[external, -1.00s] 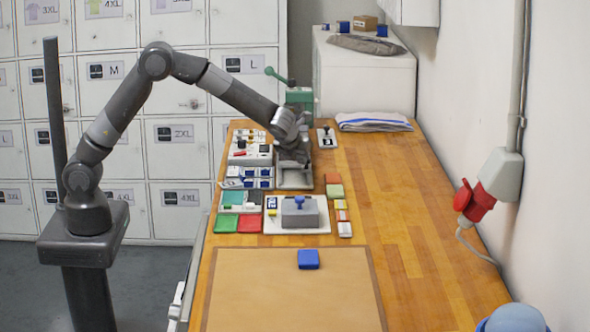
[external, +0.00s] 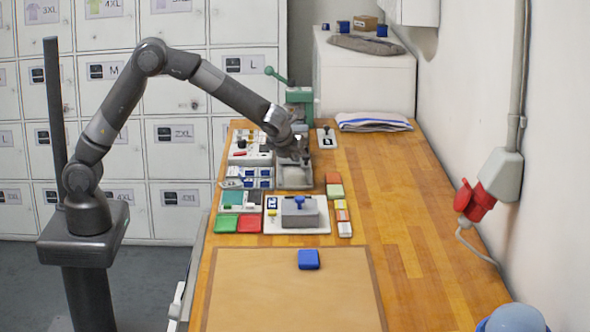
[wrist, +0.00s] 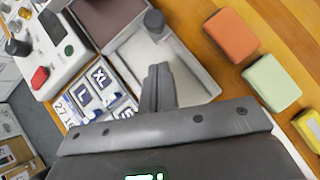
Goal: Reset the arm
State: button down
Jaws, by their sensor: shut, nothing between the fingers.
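My gripper (external: 303,160) hangs above the grey base of the press at the back left of the wooden bench. In the wrist view its fingers (wrist: 157,78) are together with nothing between them, in front of the open grey tray (wrist: 192,72). My arm is bent, with its elbow high and its forearm sloping down to the right. The gap between the fingertips and the tray cannot be judged exactly.
A green-levered press (external: 299,96) stands just behind the gripper. A control box (wrist: 50,45), size labels (wrist: 84,97) and orange (wrist: 231,36) and green (wrist: 272,82) blocks lie close by. A blue block (external: 308,259) sits on the front mat.

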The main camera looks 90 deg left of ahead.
jog(key=s+d+r+n+h, duration=0.2)
jog(key=s+d+r+n, duration=0.45)
jog(key=s+r, duration=0.6)
jog(key=s+d+n+t+h, duration=0.1)
jog(key=s+d+n, duration=0.3)
jog(key=s+n, duration=0.4)
jog(key=s+d+n+h, duration=0.4)
jog(key=s+n, duration=0.5)
jog(key=s, duration=1.1)
jog(key=shift+d+r+t, duration=0.3)
jog(key=shift+d+t, duration=0.1)
jog(key=shift+d, duration=0.4)
